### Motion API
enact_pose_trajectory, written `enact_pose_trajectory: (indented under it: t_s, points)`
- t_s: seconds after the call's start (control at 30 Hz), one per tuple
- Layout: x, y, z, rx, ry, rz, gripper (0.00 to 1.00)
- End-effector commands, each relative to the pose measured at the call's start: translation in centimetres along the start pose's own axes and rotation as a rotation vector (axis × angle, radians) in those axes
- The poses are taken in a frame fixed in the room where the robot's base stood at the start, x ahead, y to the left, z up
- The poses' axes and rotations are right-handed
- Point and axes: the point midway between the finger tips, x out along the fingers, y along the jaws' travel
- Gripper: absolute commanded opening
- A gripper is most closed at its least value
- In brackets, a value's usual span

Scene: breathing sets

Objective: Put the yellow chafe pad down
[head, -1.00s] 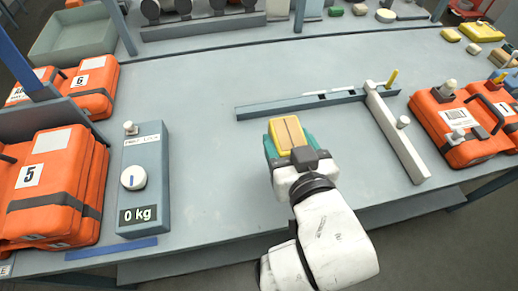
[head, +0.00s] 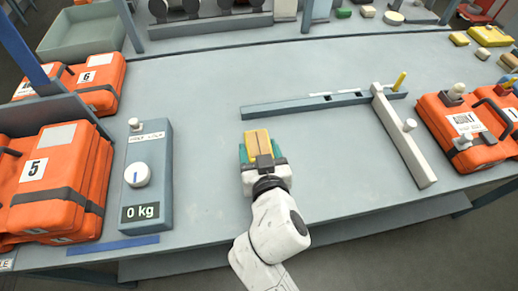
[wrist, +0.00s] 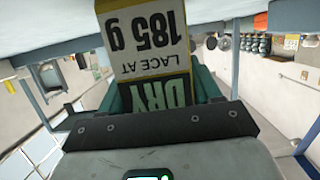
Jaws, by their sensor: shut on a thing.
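The yellow chafe pad (head: 257,144) is held in my gripper (head: 263,150) over the grey bench (head: 330,165), between the blue-grey scale box and the pale bar. The gripper is shut on the pad. I cannot tell how high the pad is above the bench.
A scale box (head: 147,175) reading 0 kg stands left, by orange packs (head: 60,180). A dark bar (head: 300,107) lies just behind the pad and a pale bar (head: 403,137) to the right. More orange packs (head: 465,130) stand far right. The bench's middle is clear.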

Motion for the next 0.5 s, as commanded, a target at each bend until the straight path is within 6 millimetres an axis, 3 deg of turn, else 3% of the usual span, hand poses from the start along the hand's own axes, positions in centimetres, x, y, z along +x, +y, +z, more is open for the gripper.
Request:
enact_pose_trajectory:
  t_s: [0.3, 0.33, 0.5]
  points:
    - [0.1, 0.03, 0.22, 0.001, 0.004, 0.0, 0.15]
    - [0.08, 0.03, 0.25, 0.001, 0.001, 0.0, 0.65]
    - [0.06, 0.03, 0.19, 0.001, 0.0, 0.0, 0.81]
